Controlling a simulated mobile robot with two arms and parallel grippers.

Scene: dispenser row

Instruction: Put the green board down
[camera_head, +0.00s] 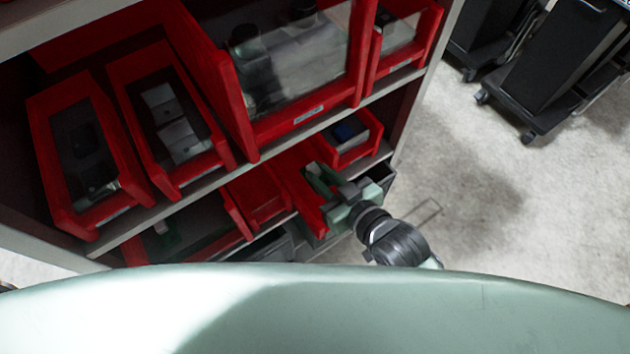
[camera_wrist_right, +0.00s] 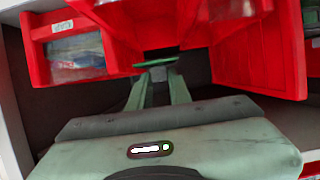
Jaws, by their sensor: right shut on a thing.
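My right gripper (camera_head: 322,182) reaches into the lower shelf, at the front of the red bins. In the right wrist view its two pale green fingers (camera_wrist_right: 158,82) are shut on the green board (camera_wrist_right: 158,63). The board shows there only as a thin bright green edge at the fingertips, in front of a dark red bin opening. In the head view I cannot clearly tell the board from the gripper's own green fingers. My left gripper is not in view.
A shelf unit holds red bins (camera_head: 262,190) on two levels; an upper bin (camera_head: 305,117) overhangs near my right arm. A lower bin at left holds something green (camera_head: 167,237). Black wheeled carts (camera_head: 550,60) stand at upper right. The floor (camera_head: 500,200) between is clear.

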